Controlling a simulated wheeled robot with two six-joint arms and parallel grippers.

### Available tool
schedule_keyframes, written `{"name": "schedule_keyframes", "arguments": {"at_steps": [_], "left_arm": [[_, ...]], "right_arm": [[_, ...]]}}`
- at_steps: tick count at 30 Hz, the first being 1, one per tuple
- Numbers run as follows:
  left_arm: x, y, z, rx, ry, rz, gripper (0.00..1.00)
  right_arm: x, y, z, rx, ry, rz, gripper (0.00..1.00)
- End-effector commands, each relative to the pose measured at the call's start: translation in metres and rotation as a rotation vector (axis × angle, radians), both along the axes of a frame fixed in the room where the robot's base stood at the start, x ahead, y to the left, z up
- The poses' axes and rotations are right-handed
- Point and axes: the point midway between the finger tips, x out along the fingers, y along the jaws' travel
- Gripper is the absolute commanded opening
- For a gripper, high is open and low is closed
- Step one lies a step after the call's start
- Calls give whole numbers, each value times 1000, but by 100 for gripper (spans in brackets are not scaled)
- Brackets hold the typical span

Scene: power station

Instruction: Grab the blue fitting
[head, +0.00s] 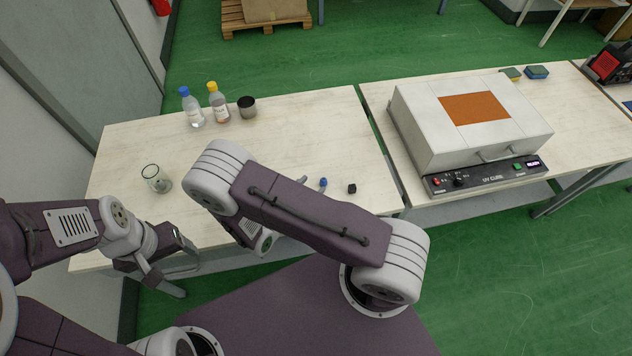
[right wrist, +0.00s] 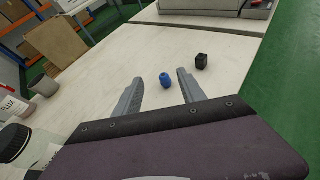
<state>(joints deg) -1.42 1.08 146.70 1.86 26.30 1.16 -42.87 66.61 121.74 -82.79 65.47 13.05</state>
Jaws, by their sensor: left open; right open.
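The small blue fitting (head: 323,182) stands on the left table, just beyond my right arm in the head view. In the right wrist view the blue fitting (right wrist: 165,80) lies ahead, between the lines of the two fingers and apart from them. My right gripper (right wrist: 159,76) is open and empty; in the head view my right arm hides most of it. My left gripper (head: 190,256) is open and empty at the table's front left edge.
A small black block (head: 352,188) stands right of the fitting. A glass beaker (head: 156,179), two bottles (head: 192,106) (head: 218,101) and a dark cup (head: 247,107) stand on the left table (head: 310,118). A UV curing box (head: 425,125) occupies the right table.

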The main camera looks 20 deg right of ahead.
Motion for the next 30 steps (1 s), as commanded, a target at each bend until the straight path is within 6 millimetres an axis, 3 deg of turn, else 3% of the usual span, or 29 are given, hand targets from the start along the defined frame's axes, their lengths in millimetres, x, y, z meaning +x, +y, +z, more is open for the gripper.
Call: {"name": "schedule_keyframes", "arguments": {"at_steps": [3,9,15,22,30], "left_arm": [[0,0,-10,0,-1,0,71],[0,0,-10,0,-1,0,71],[0,0,-5,0,-1,0,71],[0,0,-4,0,-1,0,71],[0,0,3,0,-1,0,71]], "right_arm": [[-12,8,-23,-43,43,63,48],[-13,14,-25,-49,47,89,48],[2,-9,-36,-48,48,83,48],[8,-19,-41,-48,47,86,48],[28,-55,-57,-46,48,84,48]]}}
